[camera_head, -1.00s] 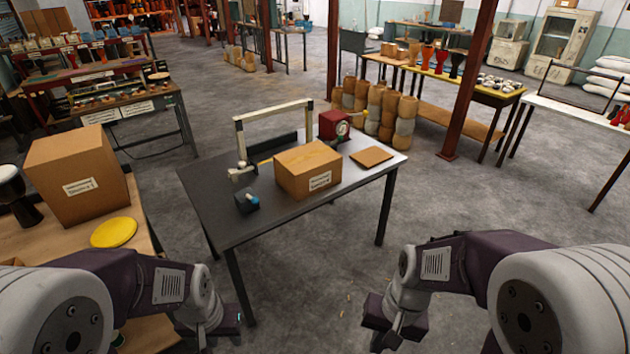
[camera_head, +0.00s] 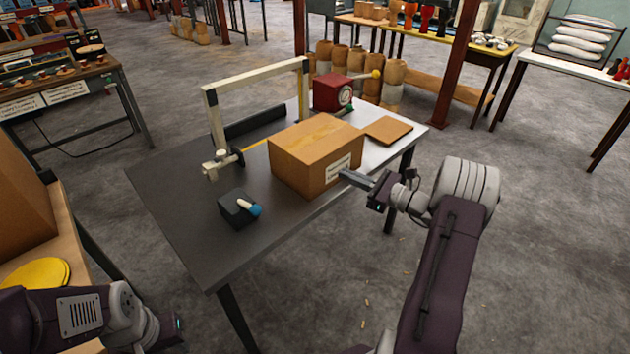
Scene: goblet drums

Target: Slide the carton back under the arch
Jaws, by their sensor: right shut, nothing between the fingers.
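The carton (camera_head: 300,155) is a brown cardboard box with a white label on its front side. It sits on the dark metal table (camera_head: 185,215), in front of the cream arch (camera_head: 211,110), which stands toward the table's back left. My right gripper (camera_head: 345,175) is shut and empty, its fingertips at the carton's front right face by the label; I cannot tell whether they touch it. My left gripper (camera_head: 172,335) is low at the bottom left, away from the table top; its fingers do not show clearly.
A black box with a blue-tipped lever (camera_head: 236,208) stands at the table's front left. A red box with a dial (camera_head: 330,93) stands behind the carton. A flat brown board (camera_head: 388,130) lies to its right. A side table with a large box (camera_head: 20,200) is at the left.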

